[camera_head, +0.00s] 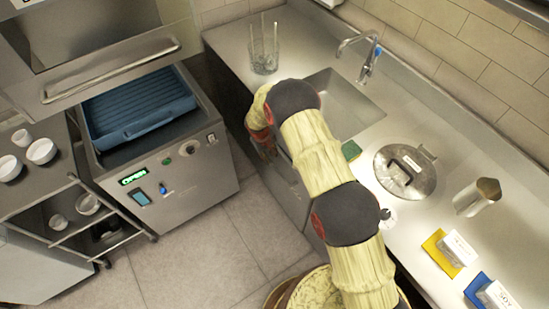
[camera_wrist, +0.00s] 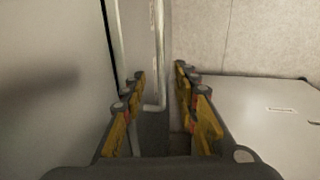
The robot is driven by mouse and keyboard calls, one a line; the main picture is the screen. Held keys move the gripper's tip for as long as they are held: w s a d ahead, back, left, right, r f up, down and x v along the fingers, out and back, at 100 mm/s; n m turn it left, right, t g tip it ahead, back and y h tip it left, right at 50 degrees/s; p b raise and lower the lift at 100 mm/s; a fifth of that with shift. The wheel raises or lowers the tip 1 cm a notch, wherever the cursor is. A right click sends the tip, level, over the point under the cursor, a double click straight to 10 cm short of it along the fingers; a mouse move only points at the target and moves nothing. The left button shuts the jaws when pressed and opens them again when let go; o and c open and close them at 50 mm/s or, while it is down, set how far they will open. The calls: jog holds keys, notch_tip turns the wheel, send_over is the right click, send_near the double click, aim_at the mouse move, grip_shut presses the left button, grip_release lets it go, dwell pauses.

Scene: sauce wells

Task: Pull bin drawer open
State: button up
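The steel cabinet front (camera_head: 289,191) under the counter is partly hidden by my arm in the head view; I cannot tell which panel there is the bin drawer. In the wrist view, a thin pale bar handle (camera_wrist: 158,45) with a bent end runs up the picture next to a smooth grey panel (camera_wrist: 50,85). My gripper (camera_wrist: 160,72) is open, with one yellow-padded finger on each side of the handle's bent end. I cannot see either finger pressing on the bar. In the head view, the gripper is low beside the cabinet front, mostly hidden behind my wrist.
A dishwashing machine (camera_head: 185,165) with a blue rack (camera_head: 135,108) and a cart of white bowls (camera_head: 42,151) stand at left. The tiled floor (camera_head: 195,255) between is clear.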

aim_at(274, 165)
jog(key=f, duration=0.2)
jog(key=d+f, duration=0.1)
jog(key=f, duration=0.2)
jog(key=w+f+b, duration=0.1)
jog(key=f, duration=0.2)
jog(key=shift+d, duration=0.15)
jog(key=shift+r, duration=0.1)
jog(key=shift+s, duration=0.1)
jog(key=c, duration=0.3)
jog(key=c, duration=0.4)
grip_shut()
